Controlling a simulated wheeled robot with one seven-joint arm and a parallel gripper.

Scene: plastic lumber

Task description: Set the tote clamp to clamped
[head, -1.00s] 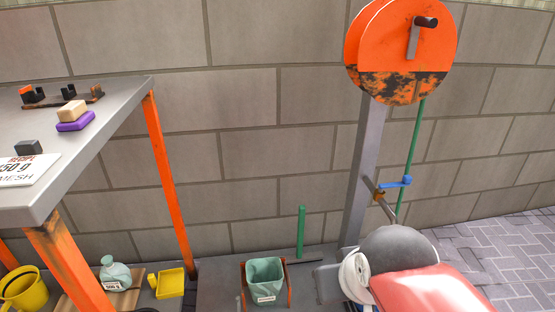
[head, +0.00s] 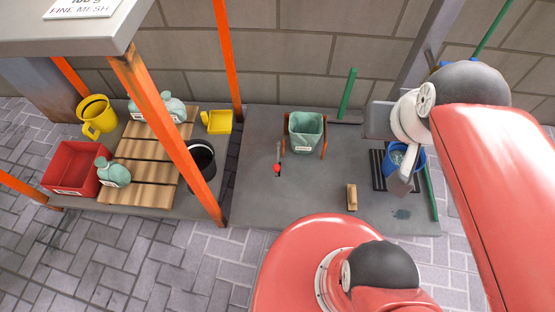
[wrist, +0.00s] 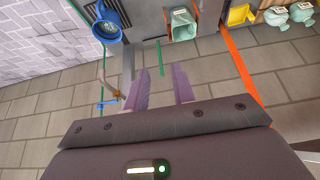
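The green tote (head: 306,133) stands upright on the grey floor plate, between two orange uprights (head: 323,140) that look like its clamp. A short lever with a red knob (head: 277,168) stands just left of the tote; whether it works the clamp, and its set position, I cannot tell. The tote also shows in the wrist view (wrist: 182,25), near the top edge. My gripper (wrist: 163,85) is open in the wrist view, its two purple-grey fingers apart with nothing between them. It is well away from the tote. In the head view its fingers are not clearly made out.
A blue bucket (head: 417,157) stands on a dark grate right of the tote, and a wooden block (head: 352,197) lies before it. A table with orange legs (head: 165,130) stands left, over sacks on a pallet (head: 148,172) and a red crate (head: 70,168). A green post (head: 347,95) rises behind.

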